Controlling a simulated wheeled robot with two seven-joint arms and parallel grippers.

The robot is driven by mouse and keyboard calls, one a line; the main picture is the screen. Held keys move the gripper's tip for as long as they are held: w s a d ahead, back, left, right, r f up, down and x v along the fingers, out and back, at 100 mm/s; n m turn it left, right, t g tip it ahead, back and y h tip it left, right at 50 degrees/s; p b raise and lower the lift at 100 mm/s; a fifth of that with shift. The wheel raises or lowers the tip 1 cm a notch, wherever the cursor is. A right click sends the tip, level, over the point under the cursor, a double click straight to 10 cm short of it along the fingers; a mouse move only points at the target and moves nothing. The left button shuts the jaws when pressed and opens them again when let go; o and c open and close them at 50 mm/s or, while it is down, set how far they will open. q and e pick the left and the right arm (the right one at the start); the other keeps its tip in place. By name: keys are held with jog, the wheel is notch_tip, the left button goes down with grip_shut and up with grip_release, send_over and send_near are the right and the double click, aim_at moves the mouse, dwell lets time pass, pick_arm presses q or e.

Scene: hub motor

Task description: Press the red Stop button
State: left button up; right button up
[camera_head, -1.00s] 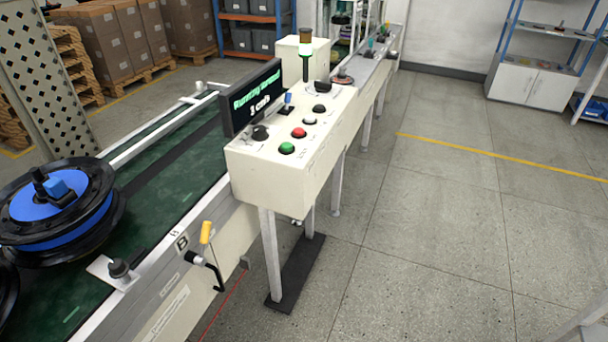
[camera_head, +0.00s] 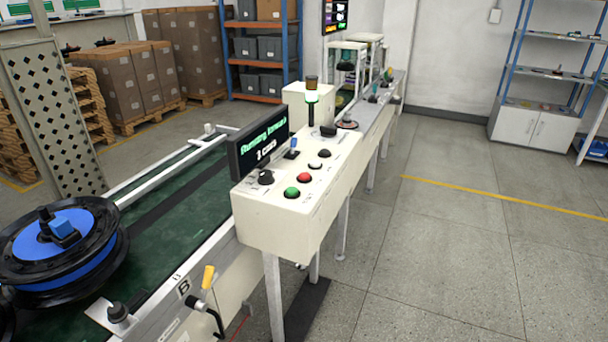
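The red button (camera_head: 304,177) sits on the sloped top of a cream control box (camera_head: 268,222). A green button (camera_head: 291,192) is nearer to me, a white button (camera_head: 314,166) and a black button (camera_head: 324,153) are farther along the same row. Labels beside the buttons are too small to read. A black display (camera_head: 258,142) with green and white text stands at the box's left edge. Neither of my grippers is in view.
A green conveyor (camera_head: 170,215) runs along the left, carrying a blue and black wheel hub (camera_head: 58,245). The floor (camera_head: 440,260) to the right is clear.

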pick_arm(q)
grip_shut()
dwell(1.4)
